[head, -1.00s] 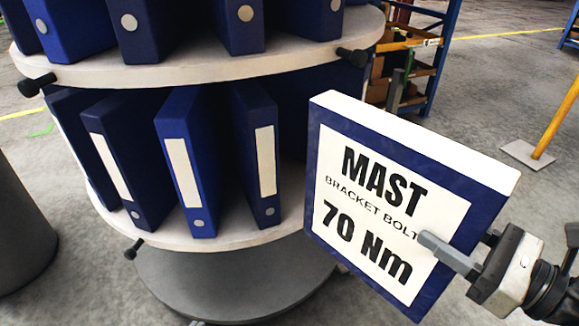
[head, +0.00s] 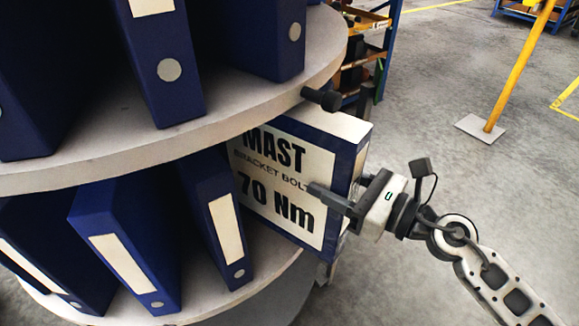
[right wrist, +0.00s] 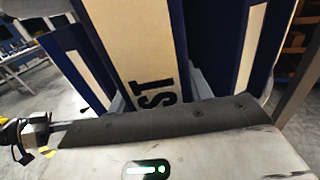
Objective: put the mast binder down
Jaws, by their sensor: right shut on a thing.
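The mast binder (head: 288,222) is blue with a large white label reading MAST, BRACKET BOLT, 70 Nm. It stands upright at the right edge of the rotary stand's lower shelf (head: 262,273), beside the blue binders there. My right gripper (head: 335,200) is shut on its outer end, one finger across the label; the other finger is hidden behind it. The upper shelf hides part of the binder's top. Whether its base touches the lower shelf is unclear. In the right wrist view the label (right wrist: 130,50) shows between the fingers.
The upper shelf (head: 110,160) holds several blue binders, and a black knob (head: 322,99) sticks out of its rim just above the mast binder. A blue binder (head: 215,215) stands close left of it. A yellow post (head: 515,75) stands on the floor at right, with open floor around it.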

